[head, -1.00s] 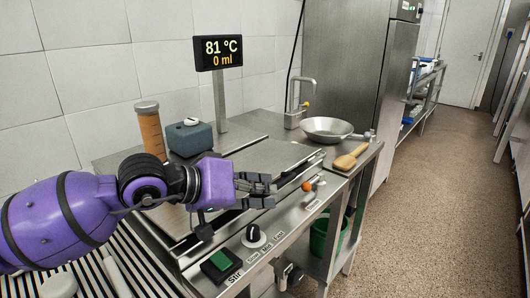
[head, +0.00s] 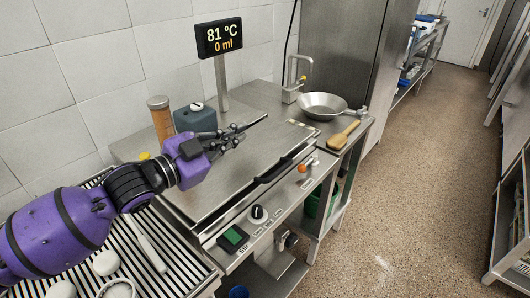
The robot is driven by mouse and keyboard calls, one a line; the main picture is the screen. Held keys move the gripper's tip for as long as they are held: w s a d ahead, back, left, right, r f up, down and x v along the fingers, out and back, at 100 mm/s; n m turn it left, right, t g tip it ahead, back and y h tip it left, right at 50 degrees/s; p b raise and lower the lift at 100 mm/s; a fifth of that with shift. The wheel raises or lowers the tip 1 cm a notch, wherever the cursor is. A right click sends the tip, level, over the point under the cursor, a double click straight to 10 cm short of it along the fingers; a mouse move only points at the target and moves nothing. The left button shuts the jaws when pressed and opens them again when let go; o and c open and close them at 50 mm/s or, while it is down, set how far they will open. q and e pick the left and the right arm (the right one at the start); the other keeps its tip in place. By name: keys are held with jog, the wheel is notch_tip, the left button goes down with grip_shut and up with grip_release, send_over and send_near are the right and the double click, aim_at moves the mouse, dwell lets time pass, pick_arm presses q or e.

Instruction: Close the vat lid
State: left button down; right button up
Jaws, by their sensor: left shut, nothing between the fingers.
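The vat lid (head: 235,170) is a broad, flat metal plate. It lies level over the vat in the steel counter, with a dark handle (head: 272,172) along its front edge. No gap under it can be made out from here. My left gripper (head: 241,134) is over the back part of the lid, apart from the handle. Its fingers are shut and hold nothing. My left arm hides the lid's left rear corner. My right gripper is not in view.
A display (head: 219,38) on a post reads 81 °C and 0 ml. Behind my gripper stand an amber cylinder (head: 161,120) and a grey-blue container (head: 195,118). A slatted drain surface (head: 120,228) holds white pieces.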

pick_arm(q)
notch_tip(320, 180, down, 5)
jog(key=n+g, duration=0.2)
jog(key=n, duration=0.8)
send_over(277, 172)
jog(key=a, duration=0.3)
notch_tip(277, 172, down, 5)
jog(key=shift+y, duration=0.5)
jog(key=shift+s+d+f, duration=0.25)
jog(key=shift+s+f, duration=0.05)
jog(key=shift+f, duration=0.6)
jog(key=shift+s+d+f, duration=0.2)
jog(key=shift+s+f, duration=0.1)
jog(key=shift+f, duration=0.6)
jog(key=shift+s+d+f, duration=0.25)
jog(key=shift+s+f, duration=0.05)
jog(key=shift+f, duration=0.6)
jog(key=shift+r, duration=0.1)
